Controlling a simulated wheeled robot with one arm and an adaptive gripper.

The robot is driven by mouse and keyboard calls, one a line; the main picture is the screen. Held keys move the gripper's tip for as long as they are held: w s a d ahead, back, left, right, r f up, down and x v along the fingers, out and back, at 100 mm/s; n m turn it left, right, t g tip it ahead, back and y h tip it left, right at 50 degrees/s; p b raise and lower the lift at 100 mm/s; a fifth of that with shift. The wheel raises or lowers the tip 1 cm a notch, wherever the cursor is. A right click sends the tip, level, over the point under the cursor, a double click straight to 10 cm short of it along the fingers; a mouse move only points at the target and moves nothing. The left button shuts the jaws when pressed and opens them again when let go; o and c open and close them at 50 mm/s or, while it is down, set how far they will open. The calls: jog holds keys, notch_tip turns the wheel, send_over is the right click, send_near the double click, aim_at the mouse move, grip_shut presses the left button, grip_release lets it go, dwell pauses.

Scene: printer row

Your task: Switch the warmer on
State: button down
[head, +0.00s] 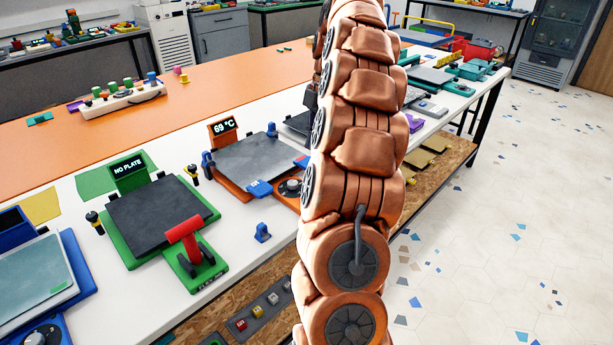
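No thing here is labelled as the warmer, and I cannot tell which one it is. An orange unit (233,183) with a grey plate has a display (223,127) reading "69 °C". A black dial (291,187) is at its right front, partly beside my arm. A green unit (134,257) with a dark plate has a display (129,168) reading "NO PLATE" and a red lever (183,230) at its front. A dark strip (259,308) with several small coloured switches or buttons is below the bench edge. My copper-coloured arm rises through the middle; my gripper is not in view.
A blue unit (79,275) with a dial stands at the left front. A small blue clip-like part (262,233) lies on the white bench (225,300). My arm hides part of the bench behind it. The floor (500,230) at right is open.

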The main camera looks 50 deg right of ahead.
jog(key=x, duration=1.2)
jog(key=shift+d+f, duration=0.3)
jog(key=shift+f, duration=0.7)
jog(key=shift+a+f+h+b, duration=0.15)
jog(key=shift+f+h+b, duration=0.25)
jog(key=shift+b, duration=0.4)
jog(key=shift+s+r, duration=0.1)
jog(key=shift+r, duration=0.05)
